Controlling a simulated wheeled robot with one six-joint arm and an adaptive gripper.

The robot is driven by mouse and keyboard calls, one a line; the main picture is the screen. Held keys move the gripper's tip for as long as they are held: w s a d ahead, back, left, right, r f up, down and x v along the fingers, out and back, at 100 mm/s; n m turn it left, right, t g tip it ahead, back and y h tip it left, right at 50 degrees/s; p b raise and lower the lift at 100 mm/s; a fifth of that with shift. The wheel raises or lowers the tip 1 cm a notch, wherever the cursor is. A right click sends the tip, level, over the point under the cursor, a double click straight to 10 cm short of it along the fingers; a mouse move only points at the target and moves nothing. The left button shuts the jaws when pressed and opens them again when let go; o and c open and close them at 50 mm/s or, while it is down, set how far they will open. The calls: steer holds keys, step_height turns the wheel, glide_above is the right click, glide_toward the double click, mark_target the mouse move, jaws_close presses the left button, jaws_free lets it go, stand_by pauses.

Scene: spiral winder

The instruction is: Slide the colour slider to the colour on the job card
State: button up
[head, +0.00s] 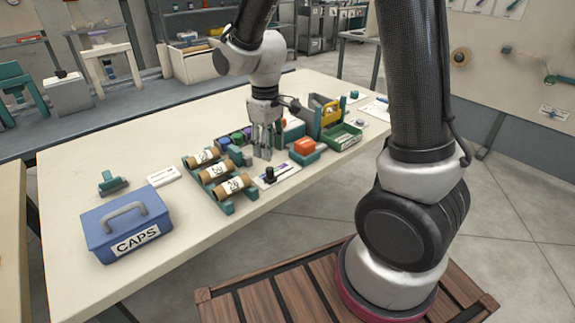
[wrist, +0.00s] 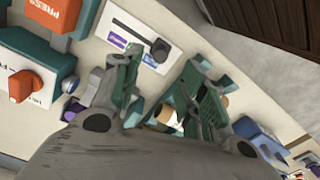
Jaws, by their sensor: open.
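The colour slider is a black knob (head: 269,174) on a white plate (head: 284,170) near the table's front edge. My gripper (head: 263,154) is open and empty, pointing down just behind the slider in the head view. In the wrist view my gripper's fingers (wrist: 165,62) are spread, with the knob beyond and between the tips, apart from them. I cannot tell which card is the job card; no colour on one is readable.
Cardboard tubes (head: 231,185) lie on a teal rack left of the slider. An orange press button (head: 304,146) stands to its right, with a green tray (head: 345,137) beyond. A blue CAPS box (head: 127,222) is at front left.

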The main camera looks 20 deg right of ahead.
mark_target(269, 168)
steer(key=shift+w+a+f, duration=0.1)
steer(key=shift+f, duration=0.25)
step_height(269, 168, down, 7)
steer(key=shift+f, duration=0.1)
jaws_close()
